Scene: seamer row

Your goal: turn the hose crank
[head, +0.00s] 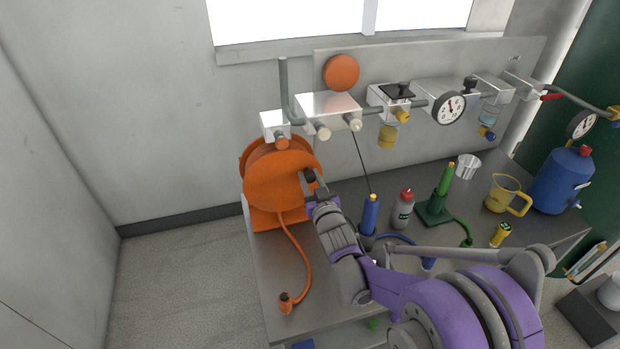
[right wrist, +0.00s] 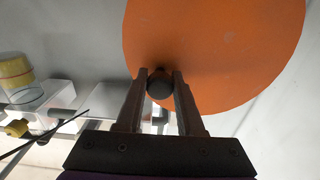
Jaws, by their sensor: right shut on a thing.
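The orange hose reel (head: 272,180) stands at the left end of the metal bench, against the wall. Its orange hose (head: 303,255) hangs down and ends in a fitting lying on the bench. The dark crank knob (head: 309,174) is at the reel's right side. My right gripper (head: 312,180) reaches it from the front right. In the right wrist view the two fingers of my right gripper (right wrist: 160,78) are closed around the round dark knob (right wrist: 160,86), in front of the orange reel disc (right wrist: 220,50). The crank arm is mostly hidden. My left gripper is not in view.
On the bench (head: 275,265) stand a blue bottle (head: 370,214), a grey bottle with red cap (head: 403,208), a green tool (head: 440,200), a yellow jug (head: 505,195) and a blue tank (head: 562,180). A pipe with gauge (head: 449,107) runs above. Floor at left is clear.

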